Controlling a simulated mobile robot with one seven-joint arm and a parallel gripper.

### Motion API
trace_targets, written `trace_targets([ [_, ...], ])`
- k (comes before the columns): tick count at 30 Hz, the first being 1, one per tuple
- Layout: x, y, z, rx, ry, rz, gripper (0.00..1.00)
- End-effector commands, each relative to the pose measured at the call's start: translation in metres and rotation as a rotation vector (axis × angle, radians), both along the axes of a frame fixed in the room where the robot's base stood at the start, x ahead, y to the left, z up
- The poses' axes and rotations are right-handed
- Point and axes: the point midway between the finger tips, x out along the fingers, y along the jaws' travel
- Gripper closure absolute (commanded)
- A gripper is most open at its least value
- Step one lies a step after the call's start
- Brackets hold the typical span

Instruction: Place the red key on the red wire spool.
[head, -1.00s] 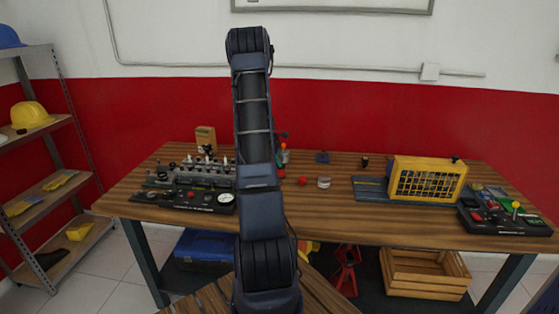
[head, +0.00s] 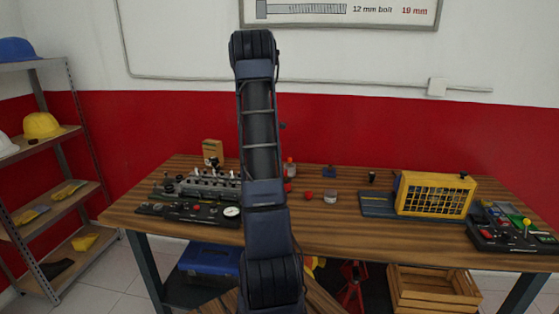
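I cannot pick out the red key or the red wire spool for certain. A small round red object (head: 308,196) sits on the wooden workbench (head: 340,230), just right of my arm. A second small red object (head: 288,187) shows partly behind the arm's edge. Both are too small to name. My arm stands upright in the middle of the view and hides part of the bench. My gripper is hidden behind the arm, so its fingers and anything in them do not show.
A clear jar (head: 330,196) stands beside the round red object. An engine-block trainer (head: 200,185) and gauge panel (head: 188,212) are at the left. A yellow caged unit (head: 433,195) and switch panel (head: 512,230) are at the right. Open bench lies at centre front.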

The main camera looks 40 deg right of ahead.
Motion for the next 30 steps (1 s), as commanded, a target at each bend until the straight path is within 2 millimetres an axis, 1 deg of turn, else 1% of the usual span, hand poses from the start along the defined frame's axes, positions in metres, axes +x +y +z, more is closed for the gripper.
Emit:
trace_targets([
  [2,0.001,0.003,0.005,-0.001,-0.004,-0.001,0.50],
  [5,0.000,0.013,0.016,-0.003,-0.022,-0.012,0.50],
  [8,-0.004,0.035,0.034,-0.006,-0.062,-0.038,0.50],
  [12,-0.016,0.076,0.067,-0.009,-0.139,-0.093,0.50],
  [14,-0.022,0.094,0.080,-0.009,-0.173,-0.118,0.50],
  [18,-0.040,0.136,0.108,-0.001,-0.249,-0.176,0.50],
  [23,-0.065,0.182,0.135,0.014,-0.331,-0.242,0.50],
  [30,-0.110,0.246,0.164,0.051,-0.446,-0.343,0.50],
])
